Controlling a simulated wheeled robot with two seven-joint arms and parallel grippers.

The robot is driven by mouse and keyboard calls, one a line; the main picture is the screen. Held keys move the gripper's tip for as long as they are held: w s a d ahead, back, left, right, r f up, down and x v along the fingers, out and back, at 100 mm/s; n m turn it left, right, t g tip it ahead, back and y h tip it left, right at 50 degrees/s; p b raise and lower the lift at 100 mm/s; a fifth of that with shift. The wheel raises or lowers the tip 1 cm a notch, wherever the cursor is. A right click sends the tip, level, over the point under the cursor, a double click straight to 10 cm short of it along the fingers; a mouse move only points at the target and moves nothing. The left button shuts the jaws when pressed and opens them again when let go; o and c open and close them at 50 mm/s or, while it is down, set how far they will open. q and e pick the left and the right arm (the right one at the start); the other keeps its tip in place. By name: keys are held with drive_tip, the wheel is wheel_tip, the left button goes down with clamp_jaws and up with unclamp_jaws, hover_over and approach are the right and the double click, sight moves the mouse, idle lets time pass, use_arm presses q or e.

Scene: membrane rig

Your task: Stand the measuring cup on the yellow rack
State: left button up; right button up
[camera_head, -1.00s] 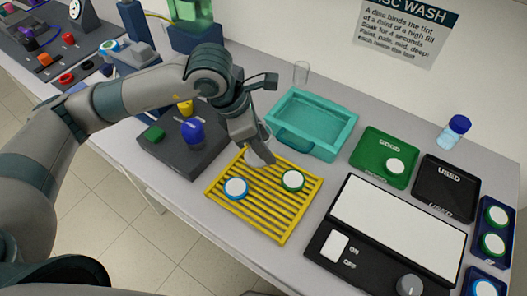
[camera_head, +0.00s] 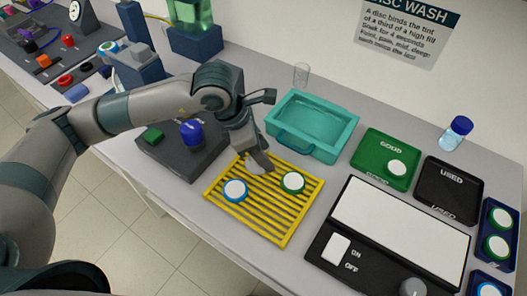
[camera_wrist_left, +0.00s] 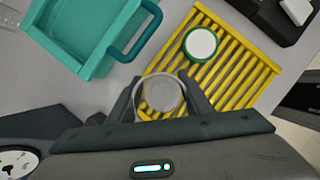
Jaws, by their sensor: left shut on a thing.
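The yellow rack (camera_head: 262,222) lies on the bench in front of the teal tub. My left gripper (camera_head: 262,166) is low over the rack's back left corner. It is shut on the measuring cup (camera_wrist_left: 163,96), a clear round vessel seen from above between the two fingers in the left wrist view. In the head view the cup (camera_head: 254,169) is mostly hidden by the gripper. The cup is at the rack's edge; I cannot tell if its base touches the slats. My right gripper is not in view.
A blue-rimmed disc (camera_head: 235,190) and a green-rimmed disc (camera_head: 293,182) sit on the rack near the cup. The teal tub (camera_head: 340,150) stands behind. A dark device (camera_head: 172,158) with a blue knob is on the left. The light panel (camera_head: 400,225) is on the right.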

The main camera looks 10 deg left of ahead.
use_arm(q)
drive_tip(key=shift+f, duration=0.1)
drive_tip(key=o, duration=1.1)
drive_tip(key=shift+c, duration=0.2)
